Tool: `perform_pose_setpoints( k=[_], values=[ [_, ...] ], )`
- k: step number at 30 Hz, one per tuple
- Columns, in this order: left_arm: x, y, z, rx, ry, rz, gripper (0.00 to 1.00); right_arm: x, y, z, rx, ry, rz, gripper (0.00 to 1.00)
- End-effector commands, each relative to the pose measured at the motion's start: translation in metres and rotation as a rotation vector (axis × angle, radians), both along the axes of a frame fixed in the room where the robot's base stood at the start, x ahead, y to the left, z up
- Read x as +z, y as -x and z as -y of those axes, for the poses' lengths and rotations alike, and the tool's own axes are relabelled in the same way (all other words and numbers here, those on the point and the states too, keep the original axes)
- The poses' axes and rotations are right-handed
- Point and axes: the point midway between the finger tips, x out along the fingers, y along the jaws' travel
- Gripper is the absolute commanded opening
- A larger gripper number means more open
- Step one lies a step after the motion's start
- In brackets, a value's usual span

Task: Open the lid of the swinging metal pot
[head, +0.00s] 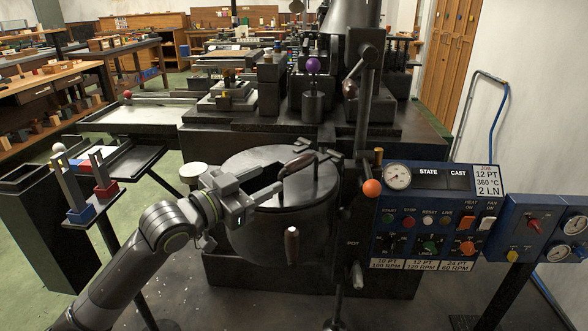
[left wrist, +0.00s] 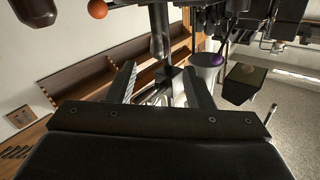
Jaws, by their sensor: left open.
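The dark metal pot (head: 318,225) stands in the middle of the head view with its round lid (head: 238,160) down on top. A brown wooden handle (head: 298,163) rises from the lid's right part. My left gripper (head: 277,186) reaches over the lid from the left, its open fingers pointing towards the handle. No object shows between the fingers in the left wrist view (left wrist: 160,84). A brown rounded grip (left wrist: 35,10) shows at that view's top left corner; I cannot tell which handle it is. My right gripper is not in view.
A control panel (head: 428,215) with gauges and buttons stands right of the pot. A lever with an orange ball (head: 372,188) is between them. A small side table (head: 130,165) stands at left.

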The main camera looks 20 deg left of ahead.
Motion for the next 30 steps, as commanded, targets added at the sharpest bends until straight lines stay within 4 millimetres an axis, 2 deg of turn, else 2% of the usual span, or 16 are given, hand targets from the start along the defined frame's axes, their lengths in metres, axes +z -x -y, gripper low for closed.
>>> perform_pose_setpoints(
  k=[15, 21, 29, 30],
  values=[
    [0.000, -0.072, 0.033, -0.001, 0.002, 0.000, 0.47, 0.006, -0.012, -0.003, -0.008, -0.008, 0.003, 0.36],
    [0.000, -0.083, 0.038, -0.002, 0.000, 0.000, 0.47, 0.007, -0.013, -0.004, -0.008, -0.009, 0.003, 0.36],
    [0.000, -0.084, 0.039, -0.001, 0.000, -0.001, 0.47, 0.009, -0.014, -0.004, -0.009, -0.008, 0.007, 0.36],
    [0.000, -0.084, 0.039, -0.001, 0.000, 0.000, 0.43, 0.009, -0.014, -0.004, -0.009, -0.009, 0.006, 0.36]
  ],
)
